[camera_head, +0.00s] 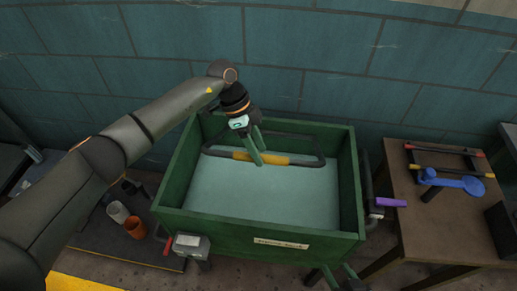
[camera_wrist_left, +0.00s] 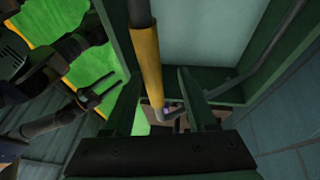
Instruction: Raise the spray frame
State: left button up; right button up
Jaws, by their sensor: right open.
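The spray frame (camera_head: 296,138) is a dark bar loop with a yellow grip section, lying inside the green tank (camera_head: 257,227) near its back wall. Its yellow grip (camera_head: 285,160) faces the front and also shows in the left wrist view (camera_wrist_left: 148,65). My left gripper (camera_head: 258,158) reaches down into the tank over the left part of the yellow grip. In the left wrist view, its two fingers (camera_wrist_left: 163,88) are apart, with the bar passing between them, nearer the left finger. My right gripper (camera_head: 331,278) is open and empty, low in front of the tank.
A purple handle (camera_head: 391,202) sticks out at the tank's right side. A grey box (camera_head: 190,243) is on the front left. A brown table (camera_head: 437,222) at right bears a blue tool (camera_head: 450,182). An orange cup (camera_head: 135,227) stands left of the tank.

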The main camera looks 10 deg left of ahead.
pick_arm(q)
jog(key=shift+s, duration=0.1)
jog(key=b+v, duration=0.1)
jog(key=v, duration=1.1)
jog(key=shift+a+r, duration=0.15)
jog(key=shift+r, duration=0.1)
jog(key=shift+c, duration=0.2)
